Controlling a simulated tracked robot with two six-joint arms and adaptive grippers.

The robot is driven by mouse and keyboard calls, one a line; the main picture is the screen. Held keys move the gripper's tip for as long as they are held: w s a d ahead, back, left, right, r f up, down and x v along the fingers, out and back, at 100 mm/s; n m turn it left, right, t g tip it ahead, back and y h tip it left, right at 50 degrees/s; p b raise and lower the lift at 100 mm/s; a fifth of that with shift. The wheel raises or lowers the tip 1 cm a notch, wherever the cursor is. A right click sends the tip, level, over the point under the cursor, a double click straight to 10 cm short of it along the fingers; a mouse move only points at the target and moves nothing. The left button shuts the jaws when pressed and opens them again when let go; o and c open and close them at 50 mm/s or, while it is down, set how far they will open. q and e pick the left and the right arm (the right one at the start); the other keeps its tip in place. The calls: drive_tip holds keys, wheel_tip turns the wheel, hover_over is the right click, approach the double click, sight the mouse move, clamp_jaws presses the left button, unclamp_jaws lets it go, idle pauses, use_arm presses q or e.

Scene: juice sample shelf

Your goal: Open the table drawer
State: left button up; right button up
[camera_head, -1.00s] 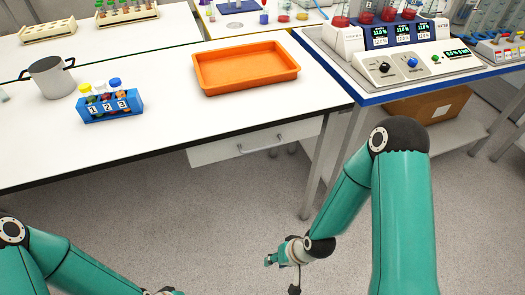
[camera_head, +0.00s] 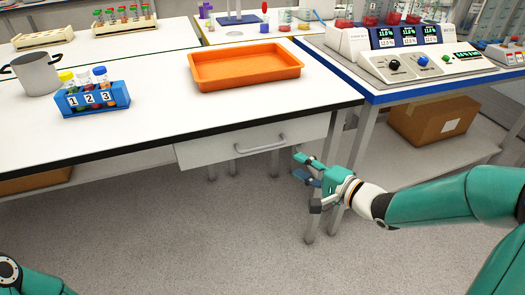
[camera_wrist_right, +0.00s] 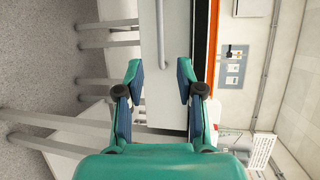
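The table drawer (camera_head: 205,151) is a white front under the table's near edge, and it looks closed. Its grey bar handle (camera_head: 262,148) runs across the front. My right gripper (camera_head: 301,167) is open and empty, just right of the handle and apart from it, with its fingers pointing left toward the drawer. In the right wrist view the drawer front (camera_wrist_right: 178,25) is ahead, and the handle (camera_wrist_right: 158,40) lies between the directions of the two open fingers (camera_wrist_right: 160,68). Only a link of my left arm shows at bottom left; its gripper is out of view.
On the white table (camera_head: 150,110) are an orange tray (camera_head: 245,82), a blue rack (camera_head: 95,112) with numbered vials and a grey pot (camera_head: 35,76). A blue-edged bench (camera_head: 400,94) with instruments adjoins at right, a cardboard box (camera_head: 435,122) below it. Floor before the drawer is clear.

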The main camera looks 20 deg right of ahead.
sight(263, 148)
drive_tip(key=b+x, duration=0.1)
drive_tip(key=x, duration=1.4)
drive_tip(key=shift+f, duration=0.15)
clamp_jaws()
drive_tip(key=shift+s, duration=0.1)
